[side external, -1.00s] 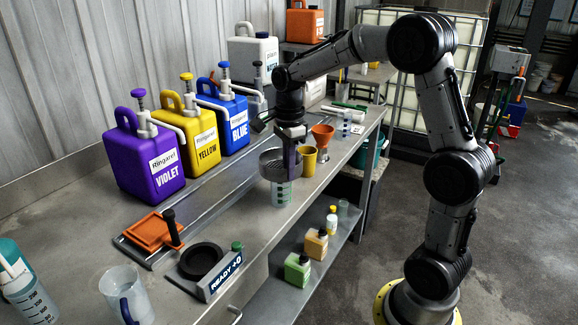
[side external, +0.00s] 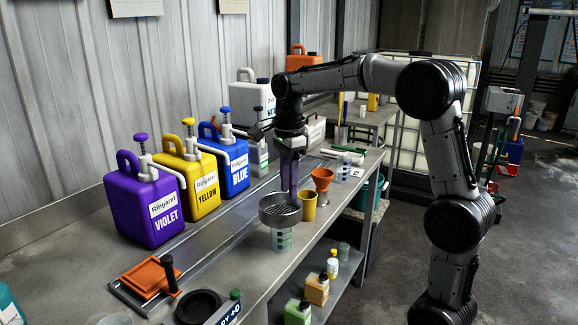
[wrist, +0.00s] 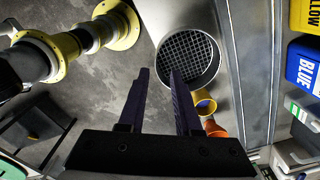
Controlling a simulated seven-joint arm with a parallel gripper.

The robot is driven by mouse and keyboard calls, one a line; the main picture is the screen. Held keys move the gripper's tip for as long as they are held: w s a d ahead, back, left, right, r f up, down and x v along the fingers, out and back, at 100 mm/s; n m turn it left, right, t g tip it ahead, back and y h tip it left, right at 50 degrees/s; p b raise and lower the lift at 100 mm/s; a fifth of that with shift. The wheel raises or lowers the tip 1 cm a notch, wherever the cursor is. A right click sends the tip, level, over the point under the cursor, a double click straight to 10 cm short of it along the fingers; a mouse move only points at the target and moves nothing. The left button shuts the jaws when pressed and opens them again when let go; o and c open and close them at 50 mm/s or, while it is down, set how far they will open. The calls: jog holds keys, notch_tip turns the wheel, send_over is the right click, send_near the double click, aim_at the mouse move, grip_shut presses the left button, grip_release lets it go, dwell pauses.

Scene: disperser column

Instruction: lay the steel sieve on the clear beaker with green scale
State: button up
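The steel sieve (side external: 280,206) is a round metal pan with a mesh floor. It sits level on top of the clear beaker with green scale (side external: 282,239), which stands near the bench's front edge. My gripper (side external: 291,188) points down just above and behind the sieve's rim. In the wrist view, the two dark fingers (wrist: 157,72) are apart with nothing between them. The sieve (wrist: 189,58) shows just past the fingertips, and the right finger overlaps its rim. The beaker is hidden under it in that view.
A yellow cup (side external: 308,207) and an orange funnel (side external: 322,180) stand close behind the sieve. Violet (side external: 147,208), yellow (side external: 192,183) and blue (side external: 231,160) pump canisters line the wall. An orange tray (side external: 150,277) lies at the front left. A lower shelf holds small bottles.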

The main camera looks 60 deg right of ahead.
notch_tip(320, 180, up, 5)
jog(key=s+a+n+t, duration=0.3)
jog(key=s+a+n, duration=0.5)
jog(key=s+n, duration=0.3)
jog(key=s+a+f+n+t, duration=0.2)
jog(key=s+f+n, duration=0.5)
jog(key=n, duration=0.6)
jog(key=shift+s+a+f+t, duration=0.35)
jog(key=shift+s+a, duration=0.55)
jog(key=shift+s, duration=0.3)
